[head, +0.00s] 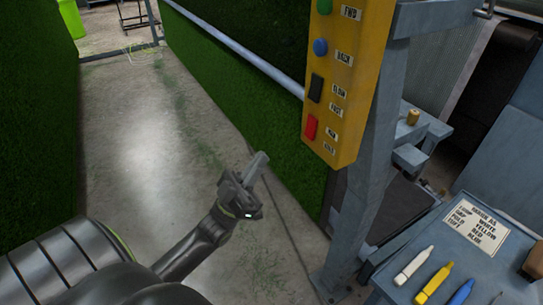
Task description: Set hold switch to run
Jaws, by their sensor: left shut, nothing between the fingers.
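A yellow control box (348,75) hangs on a grey steel post in the upper right of the head view. Its lowest control is a red switch (310,127) with labels beside it that seem to read RUN above and HOLD below. I cannot tell which way the switch is tipped. My left gripper (260,160) is shut and empty, to the left of the box and a little lower than the red switch, apart from it. My right gripper is not in view.
Above the red switch are a black rocker (316,88), a blue button (320,47) and a green button (324,6). A blue-grey table (400,262) at lower right holds markers and a printed card (468,222). Green turf (235,95) hangs behind; concrete floor lies open at left.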

